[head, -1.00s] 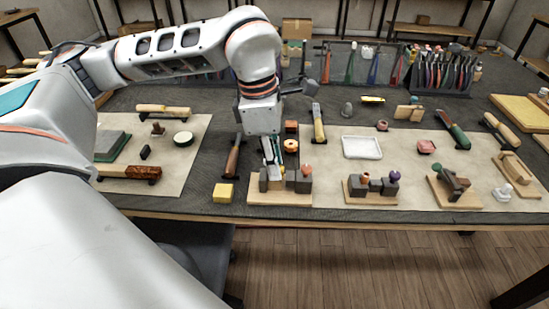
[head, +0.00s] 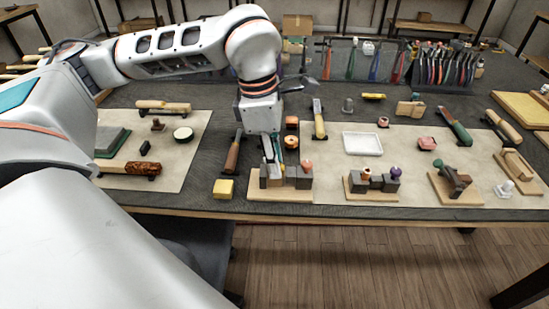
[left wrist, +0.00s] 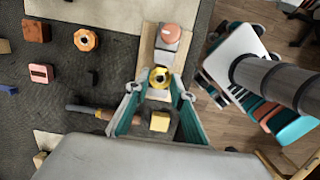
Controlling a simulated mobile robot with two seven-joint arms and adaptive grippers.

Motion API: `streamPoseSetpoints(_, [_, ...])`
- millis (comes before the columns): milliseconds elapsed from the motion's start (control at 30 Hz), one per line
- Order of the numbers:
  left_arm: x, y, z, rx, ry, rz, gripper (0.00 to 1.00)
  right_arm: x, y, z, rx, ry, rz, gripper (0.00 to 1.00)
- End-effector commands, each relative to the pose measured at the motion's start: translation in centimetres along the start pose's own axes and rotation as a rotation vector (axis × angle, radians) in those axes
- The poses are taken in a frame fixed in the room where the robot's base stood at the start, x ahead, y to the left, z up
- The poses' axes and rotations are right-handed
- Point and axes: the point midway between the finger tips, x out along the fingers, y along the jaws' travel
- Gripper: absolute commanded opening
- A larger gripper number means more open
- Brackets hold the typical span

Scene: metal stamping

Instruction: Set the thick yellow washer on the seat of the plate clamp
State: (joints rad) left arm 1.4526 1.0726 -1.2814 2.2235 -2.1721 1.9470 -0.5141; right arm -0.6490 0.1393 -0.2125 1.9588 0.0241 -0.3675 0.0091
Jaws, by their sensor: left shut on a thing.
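The plate clamp (head: 265,194) is a pale wooden base with grey blocks and an orange knob, near the table's front edge. In the left wrist view its orange-pink knob (left wrist: 171,33) shows at top centre. The thick yellow washer (left wrist: 160,77), with a dark hole, sits between the fingertips of my left gripper (left wrist: 160,88), over the near end of the clamp. In the head view my left gripper (head: 271,168) points down at the clamp's left part and hides the washer. I cannot tell whether the washer touches the seat. My right gripper is not in view.
A yellow block (head: 223,188) lies just left of the clamp, and a wooden-handled tool (head: 233,152) lies behind that. An orange nut (head: 291,142) stands behind the clamp. Another wooden-based fixture (head: 371,190) stands to the right. The table's front edge is close.

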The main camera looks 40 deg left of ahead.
Motion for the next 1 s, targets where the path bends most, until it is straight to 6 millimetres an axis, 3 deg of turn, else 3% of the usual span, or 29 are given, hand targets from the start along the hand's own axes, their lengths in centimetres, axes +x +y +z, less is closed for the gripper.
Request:
streamPoseSetpoints(167, [0.5,0.0,-0.1,0.0,0.0,0.0,0.0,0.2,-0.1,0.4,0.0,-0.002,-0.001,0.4])
streamPoseSetpoints(200, [0.4,0.0,-0.1,0.0,0.0,0.0,0.33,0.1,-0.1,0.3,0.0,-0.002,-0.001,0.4])
streamPoseSetpoints(233, [0.4,0.0,-0.1,0.0,0.0,0.0,0.41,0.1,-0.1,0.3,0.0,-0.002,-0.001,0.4])
streamPoseSetpoints(267, [0.4,0.0,-0.1,0.0,0.0,0.0,0.43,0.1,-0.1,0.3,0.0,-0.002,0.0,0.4])
streamPoseSetpoints(667, [-0.1,0.1,0.0,-0.001,-0.001,0.001,0.43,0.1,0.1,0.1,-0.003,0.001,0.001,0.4])
streamPoseSetpoints(767, [-1.2,0.1,0.0,-0.002,-0.002,0.003,0.43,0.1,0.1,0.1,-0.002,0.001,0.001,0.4])
streamPoseSetpoints(1000, [-6.0,0.1,0.0,-0.001,-0.004,0.005,0.43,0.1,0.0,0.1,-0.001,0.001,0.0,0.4])
